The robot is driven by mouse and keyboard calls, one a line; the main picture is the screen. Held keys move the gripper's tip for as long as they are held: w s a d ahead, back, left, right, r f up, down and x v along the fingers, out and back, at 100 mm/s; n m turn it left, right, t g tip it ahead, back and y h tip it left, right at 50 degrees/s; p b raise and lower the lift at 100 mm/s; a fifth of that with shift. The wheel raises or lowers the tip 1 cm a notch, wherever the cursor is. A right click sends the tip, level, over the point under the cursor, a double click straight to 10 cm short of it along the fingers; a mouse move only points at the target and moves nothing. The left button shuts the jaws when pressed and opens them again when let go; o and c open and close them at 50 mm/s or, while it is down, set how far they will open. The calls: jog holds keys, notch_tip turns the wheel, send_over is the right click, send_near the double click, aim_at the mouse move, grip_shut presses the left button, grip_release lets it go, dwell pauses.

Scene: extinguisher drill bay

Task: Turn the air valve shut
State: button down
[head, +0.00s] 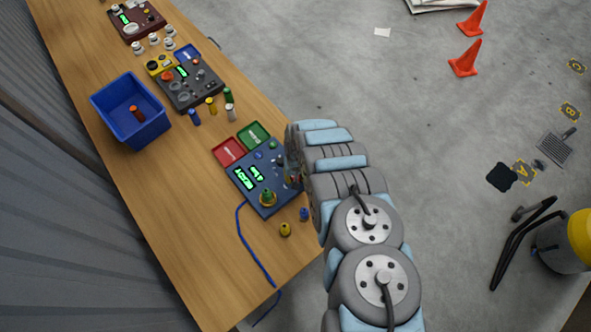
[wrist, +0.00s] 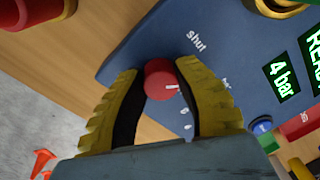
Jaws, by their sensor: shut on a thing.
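The air valve is a red round knob (wrist: 160,82) with a white mark, on a blue panel (wrist: 150,45) printed "shut" near it. The blue panel also stands on the bench in the head view (head: 243,187). A green display (wrist: 282,78) on it reads "4 bar". My gripper (wrist: 158,72), with yellow ribbed fingers and dark inner pads, has a finger on each side of the red knob and is shut on it. In the head view my arm hides the knob and most of the gripper.
Red (head: 228,151) and green (head: 254,134) trays adjoin the panel's far edge. Loose yellow (head: 285,229) and blue (head: 304,214) pieces stand near the bench edge. A blue bin (head: 112,100) and a dark panel (head: 205,88) stand farther back. Orange cones (head: 465,60) are on the floor.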

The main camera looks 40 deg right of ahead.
jog(key=n, duration=0.4)
jog(key=shift+f+n+b, duration=0.1)
jog(key=shift+n+b, duration=0.2)
jog(key=shift+n, duration=1.6)
jog(key=c, duration=0.7)
grip_release()
jog(key=shift+s+d, duration=0.1)
jog(key=shift+s, duration=0.05)
jog(key=shift+r, duration=0.2)
